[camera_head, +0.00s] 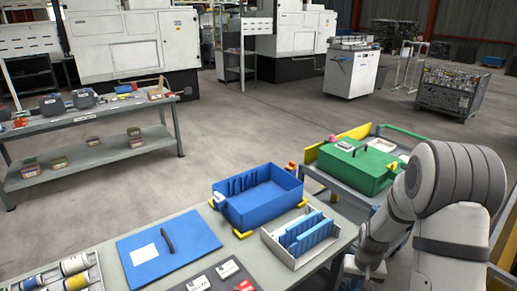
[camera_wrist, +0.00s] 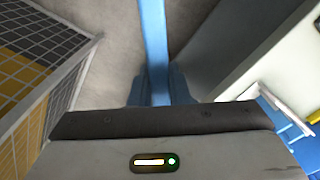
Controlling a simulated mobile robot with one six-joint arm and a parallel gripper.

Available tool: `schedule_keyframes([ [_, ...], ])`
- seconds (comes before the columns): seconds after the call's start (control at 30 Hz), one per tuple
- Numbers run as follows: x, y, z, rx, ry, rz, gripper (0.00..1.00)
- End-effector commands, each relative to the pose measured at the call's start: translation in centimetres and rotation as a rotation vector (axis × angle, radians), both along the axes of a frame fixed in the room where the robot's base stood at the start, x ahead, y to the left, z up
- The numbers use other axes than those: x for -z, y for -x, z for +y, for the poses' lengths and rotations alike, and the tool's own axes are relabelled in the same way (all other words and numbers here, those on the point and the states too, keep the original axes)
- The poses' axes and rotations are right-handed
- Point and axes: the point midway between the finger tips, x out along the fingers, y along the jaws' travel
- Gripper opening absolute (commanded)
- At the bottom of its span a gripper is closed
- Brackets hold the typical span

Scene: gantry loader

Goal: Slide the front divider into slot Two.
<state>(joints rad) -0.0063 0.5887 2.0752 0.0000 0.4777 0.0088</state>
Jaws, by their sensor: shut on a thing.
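In the wrist view a blue divider (camera_wrist: 154,45) runs as a narrow strip between the fingers of my gripper (camera_wrist: 158,90), which is shut on it. In the head view my gripper (camera_head: 370,272) is at the lower right, beside the bench's right end; the divider cannot be made out there. The blue box (camera_head: 283,208) stands open on the bench, left of and beyond my gripper, with upright slot ribs along its inner left side. Slot labels are too small to read. A pale tray (camera_head: 277,250) in front of the box holds several blue dividers (camera_head: 305,232).
A blue lid (camera_head: 190,238) with a dark handle lies left of the box. Yellow corner pieces (camera_head: 242,234) sit at the box's base. A green case (camera_head: 362,170) rests on a cart behind my arm. Dark plates (camera_head: 210,277) lie at the bench front.

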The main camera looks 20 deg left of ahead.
Motion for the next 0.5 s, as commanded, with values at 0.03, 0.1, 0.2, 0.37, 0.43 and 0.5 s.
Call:
schedule_keyframes([
  [0.03, -1.3, 0.0, 0.0, 0.000, 0.000, 0.000, 0.00],
  [0.1, -2.0, 0.0, 0.0, 0.000, 0.000, 0.000, 0.00],
  [0.2, -2.2, 0.0, 1.6, -0.035, 0.000, -0.002, 0.00],
  [0.37, -3.4, 0.1, 5.7, -0.120, 0.000, -0.002, 0.00],
  [0.43, -4.0, 0.2, 7.9, -0.168, 0.000, -0.004, 0.00],
  [0.5, -4.8, 0.2, 10.6, -0.223, 0.000, -0.004, 0.00],
])
